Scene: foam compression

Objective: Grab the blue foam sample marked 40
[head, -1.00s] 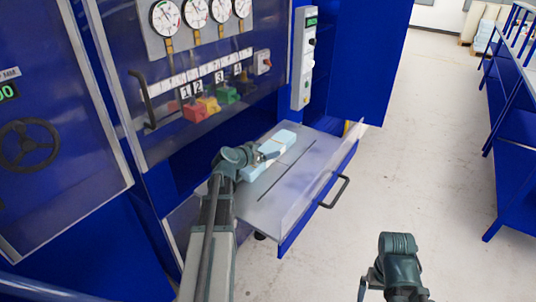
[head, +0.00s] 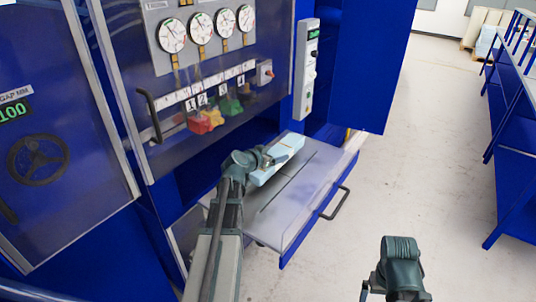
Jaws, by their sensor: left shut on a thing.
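A pale blue foam block (head: 287,148) is at the back of the grey pull-out tray (head: 290,205), on the machine's front. My left gripper (head: 277,158) is at the block's near left part and is shut on it. The gripper hides part of the block. I cannot read a number on the block, and I cannot tell whether it touches the tray. My right arm shows at the lower right; its fingertips are not clearly visible.
The blue machine has a clear door with a black handle (head: 148,116) and gauges (head: 198,30) above. Red, yellow and green pieces (head: 220,114) sit behind the door. The tray has a clear front wall and a black handle (head: 336,203). Open floor lies to the right, before blue benches (head: 510,140).

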